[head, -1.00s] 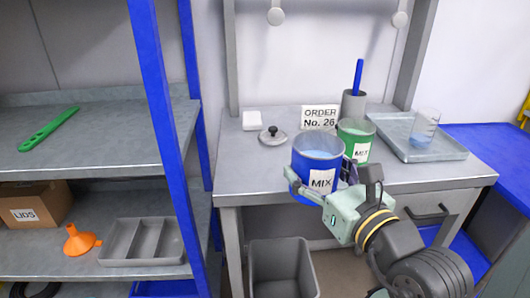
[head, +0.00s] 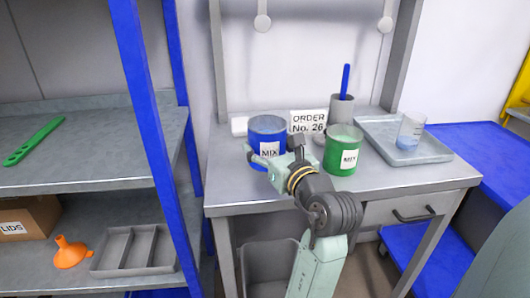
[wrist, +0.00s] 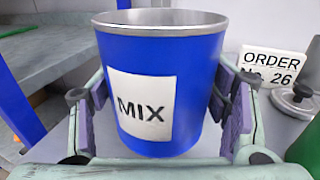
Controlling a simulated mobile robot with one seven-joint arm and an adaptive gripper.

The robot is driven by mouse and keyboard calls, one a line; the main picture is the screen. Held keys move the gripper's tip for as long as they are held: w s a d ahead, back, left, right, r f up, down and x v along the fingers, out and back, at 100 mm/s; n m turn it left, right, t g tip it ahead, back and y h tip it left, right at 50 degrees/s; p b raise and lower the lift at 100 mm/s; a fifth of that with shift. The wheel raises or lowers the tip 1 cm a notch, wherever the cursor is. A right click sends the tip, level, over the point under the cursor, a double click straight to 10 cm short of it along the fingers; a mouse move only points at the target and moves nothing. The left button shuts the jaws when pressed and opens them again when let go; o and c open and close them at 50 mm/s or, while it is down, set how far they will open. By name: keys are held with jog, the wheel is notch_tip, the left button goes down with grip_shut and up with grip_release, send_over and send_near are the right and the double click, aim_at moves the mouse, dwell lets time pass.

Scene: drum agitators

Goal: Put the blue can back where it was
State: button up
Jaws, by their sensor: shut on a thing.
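The blue can (head: 266,128) with a MIX label is upright over the left back part of the grey bench (head: 240,197). My gripper (head: 278,153) is shut around its sides from the front. In the wrist view, the blue can (wrist: 190,75) fills the middle between the two purple-padded fingers of my gripper (wrist: 162,112). I cannot tell whether its base touches the bench. The green can (head: 341,160), also labelled MIX, stands to the right, apart from the blue can.
A white order card (head: 308,121) stands behind the cans. A dark-knobbed lid (wrist: 298,103) lies right of the blue can in the wrist view. A tray (head: 405,150) with a beaker (head: 410,131) is at right. A blue shelf post (head: 158,135) stands left of the bench.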

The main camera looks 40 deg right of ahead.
jog(key=shift+w+d, duration=0.1)
jog(key=shift+w, duration=0.45)
jog(key=shift+w+f, duration=0.15)
jog(key=shift+f, duration=0.6)
jog(key=shift+f+p, duration=0.35)
jog(key=shift+f, duration=0.65)
jog(key=shift+f, duration=0.2)
jog(key=o, duration=1.6)
jog(key=shift+c, duration=0.2)
